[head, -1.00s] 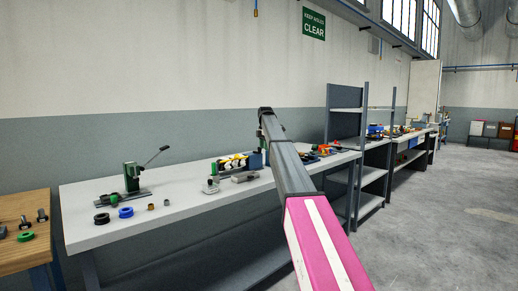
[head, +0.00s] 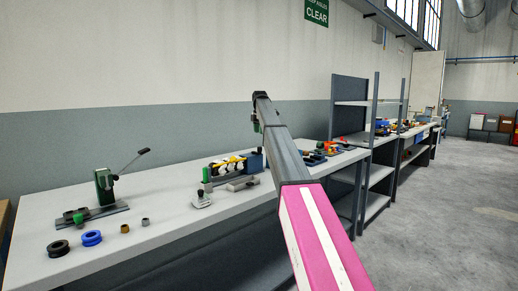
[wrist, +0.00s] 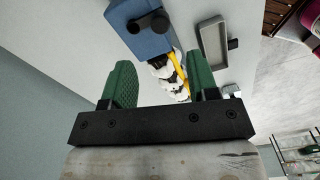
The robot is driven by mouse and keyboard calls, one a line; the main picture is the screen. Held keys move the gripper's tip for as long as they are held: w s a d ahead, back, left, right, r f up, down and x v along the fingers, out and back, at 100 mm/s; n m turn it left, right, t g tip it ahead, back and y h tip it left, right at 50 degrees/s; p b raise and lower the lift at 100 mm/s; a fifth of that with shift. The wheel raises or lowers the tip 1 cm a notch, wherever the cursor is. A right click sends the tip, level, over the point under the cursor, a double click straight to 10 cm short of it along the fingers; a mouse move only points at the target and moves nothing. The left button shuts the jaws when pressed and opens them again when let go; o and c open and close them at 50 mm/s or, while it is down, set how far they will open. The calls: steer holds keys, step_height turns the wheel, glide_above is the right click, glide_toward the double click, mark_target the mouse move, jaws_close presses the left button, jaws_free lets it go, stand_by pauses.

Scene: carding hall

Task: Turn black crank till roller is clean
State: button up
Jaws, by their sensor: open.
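The carding device (head: 232,166) stands on the long bench, with a blue-grey end box and a yellow-and-black striped guard. In the wrist view its blue box (wrist: 140,38) carries a black crank (wrist: 152,22) on its end. Beside the box, clumps of white fluff cover what looks like the roller (wrist: 172,72), next to a yellow strip. My gripper (wrist: 160,75) has its two green fingers spread, with nothing held. The device lies beyond the fingertips, and I see no contact.
A grey tray (wrist: 213,48) lies beside the device. On the bench (head: 170,213) at left stand a green lever press (head: 105,186), a black ring (head: 58,248), a blue ring (head: 91,238) and small brass bushings. Shelving (head: 374,180) stands at right; the floor (head: 455,210) there is clear.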

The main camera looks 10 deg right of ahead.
mark_target(260, 148)
step_height(260, 148, down, 10)
steer(key=shift+f, duration=0.15)
stand_by(0.3)
steer(key=c, duration=0.9)
